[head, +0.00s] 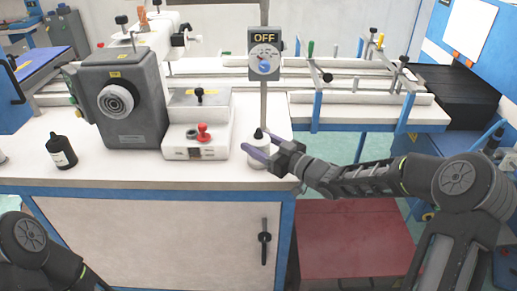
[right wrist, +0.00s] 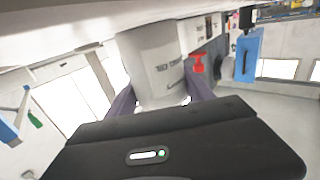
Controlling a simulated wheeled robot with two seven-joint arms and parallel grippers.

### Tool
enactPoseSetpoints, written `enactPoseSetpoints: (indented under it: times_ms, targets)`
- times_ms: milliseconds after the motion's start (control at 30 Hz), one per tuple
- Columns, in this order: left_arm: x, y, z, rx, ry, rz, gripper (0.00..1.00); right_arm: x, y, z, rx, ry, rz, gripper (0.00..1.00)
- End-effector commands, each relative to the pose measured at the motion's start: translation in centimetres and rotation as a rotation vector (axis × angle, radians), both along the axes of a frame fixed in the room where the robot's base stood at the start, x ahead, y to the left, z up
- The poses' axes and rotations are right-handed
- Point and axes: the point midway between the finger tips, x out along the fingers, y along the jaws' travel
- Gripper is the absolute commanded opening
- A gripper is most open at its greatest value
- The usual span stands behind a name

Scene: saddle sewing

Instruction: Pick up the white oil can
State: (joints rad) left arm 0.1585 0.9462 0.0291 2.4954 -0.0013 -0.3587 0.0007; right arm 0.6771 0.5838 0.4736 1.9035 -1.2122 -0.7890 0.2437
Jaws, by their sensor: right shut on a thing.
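The white oil can (head: 254,152) with a black tip stands upright at the right front part of the white worktop, close to its right edge. My right gripper (head: 262,149) reaches in from the right and is shut on the can, its fingers on either side of it. My left gripper is out of view; only a part of my left arm shows at the lower left.
A grey machine (head: 122,100) and a white control box with a red knob (head: 203,132) stand left of the can. A black bottle (head: 61,151) is at the far left. A dial sign reading OFF (head: 264,58) rises on a post behind the can.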

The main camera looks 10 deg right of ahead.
Motion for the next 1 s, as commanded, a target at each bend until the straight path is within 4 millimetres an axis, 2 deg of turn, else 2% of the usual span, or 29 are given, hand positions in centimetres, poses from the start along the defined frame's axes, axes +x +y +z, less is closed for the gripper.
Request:
enactPoseSetpoints:
  times_ms: [267, 700, 833, 1000]
  targets:
    - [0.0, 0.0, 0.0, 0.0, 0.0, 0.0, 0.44, 0.0, 0.0, 1.3, -0.001, -0.003, 0.001, 0.05]
    - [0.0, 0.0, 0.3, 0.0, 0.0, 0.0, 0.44, 0.0, 0.0, 9.1, -0.002, -0.005, 0.0, 0.05]
    - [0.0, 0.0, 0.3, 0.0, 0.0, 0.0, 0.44, 0.0, 0.0, 10.0, 0.0, -0.002, 0.0, 0.05]
    - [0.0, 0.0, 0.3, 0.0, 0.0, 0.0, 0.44, 0.0, 0.0, 10.1, 0.001, -0.001, 0.0, 0.05]
